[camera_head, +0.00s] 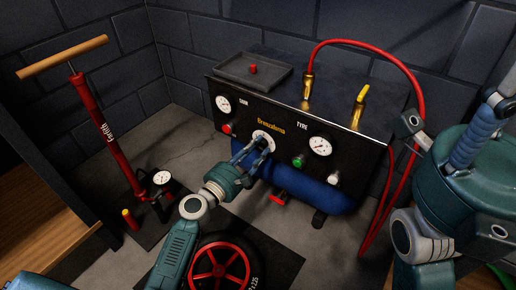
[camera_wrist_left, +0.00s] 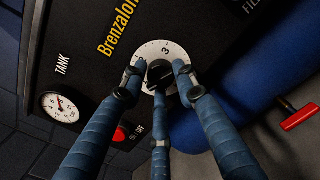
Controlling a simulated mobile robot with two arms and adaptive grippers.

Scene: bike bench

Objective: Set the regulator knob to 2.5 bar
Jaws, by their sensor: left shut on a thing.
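The black regulator knob (camera_wrist_left: 160,73) sits at the centre of a white numbered dial (camera_wrist_left: 178,50) on the compressor's dark front panel. A figure 3 shows on the dial's upper part; the other marks are hidden or too small to read, and I cannot tell the knob's setting. My left gripper (camera_wrist_left: 160,85) has its three blue fingers closed around the knob. In the head view the left gripper (camera_head: 262,146) reaches the dial from below left and covers most of it. My right gripper (camera_head: 470,140) is partly in view at the right edge, away from the panel.
The panel carries a tank gauge (camera_head: 224,104), a tyre gauge (camera_head: 320,147), a red button (camera_head: 227,128) and a green button (camera_head: 298,161). A red hose (camera_head: 420,85) loops over the right side. A red floor pump (camera_head: 105,135) stands left. A wheel (camera_head: 218,265) lies in front.

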